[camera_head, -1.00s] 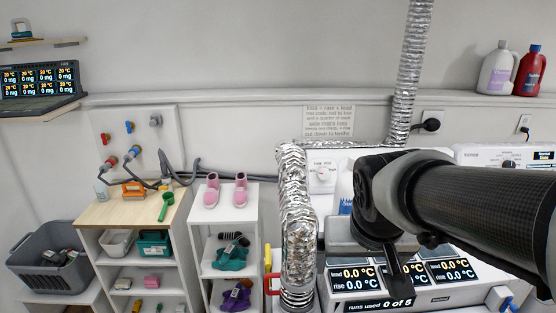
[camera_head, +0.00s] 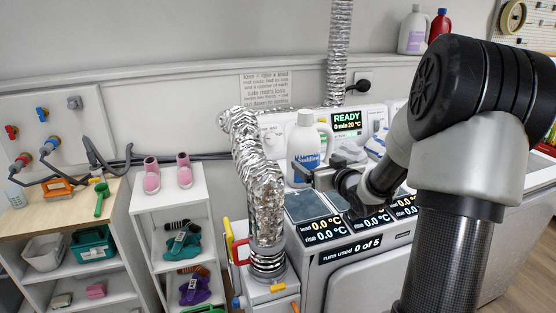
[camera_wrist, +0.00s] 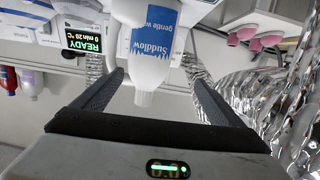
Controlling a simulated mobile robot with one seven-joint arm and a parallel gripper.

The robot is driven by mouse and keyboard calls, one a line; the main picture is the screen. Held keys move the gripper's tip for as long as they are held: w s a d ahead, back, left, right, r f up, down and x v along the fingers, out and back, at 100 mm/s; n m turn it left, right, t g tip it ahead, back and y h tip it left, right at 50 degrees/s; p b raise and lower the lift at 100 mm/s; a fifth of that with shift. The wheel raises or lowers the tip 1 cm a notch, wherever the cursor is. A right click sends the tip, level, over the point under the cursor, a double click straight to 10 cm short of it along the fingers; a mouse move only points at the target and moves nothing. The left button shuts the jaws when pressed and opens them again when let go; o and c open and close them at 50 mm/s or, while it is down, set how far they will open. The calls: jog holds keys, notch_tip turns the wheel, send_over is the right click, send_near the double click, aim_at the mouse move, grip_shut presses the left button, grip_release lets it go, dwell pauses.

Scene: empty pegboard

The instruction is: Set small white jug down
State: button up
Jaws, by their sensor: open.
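The small white jug (camera_head: 305,140), with a blue and white label, stands upright on the white machine's top in the head view. In the wrist view the jug (camera_wrist: 150,50) appears upside down, its white cap towards my gripper's palm in the picture. My gripper (camera_head: 312,174) is low at the jug's right front in the head view. In the wrist view the two dark fingers of my gripper (camera_wrist: 158,78) are spread, one on each side of the jug's cap end, with gaps visible. The jug's lower part is partly hidden by my gripper in the head view; I cannot tell whether they touch.
A silver foil duct (camera_head: 262,195) rises close to the jug's left. Dark display pads (camera_head: 322,232) line the machine's front. A READY screen (camera_head: 346,123) is behind. A larger white jug (camera_head: 412,30) and a red bottle (camera_head: 440,24) stand on the back ledge.

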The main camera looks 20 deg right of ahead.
aim_at(310, 144)
jog(key=w+d, duration=0.1)
jog(key=w, duration=0.2)
jog(key=w+d+t, duration=0.1)
jog(key=w, duration=0.3)
jog(key=w+d+t, duration=0.1)
jog(key=w, duration=0.3)
jog(key=shift+w+d+f+y, duration=0.1)
jog(key=shift+w+d+y, duration=0.05)
jog(key=shift+w+y, duration=0.15)
jog(key=w, duration=0.3)
jog(key=w+r, duration=0.1)
jog(key=shift+w+a, duration=0.2)
jog(key=shift+a, duration=0.05)
jog(key=shift+w, duration=0.55)
jog(key=c, duration=1.7)
jog(key=shift+r, duration=0.25)
jog(key=shift+c, duration=0.9)
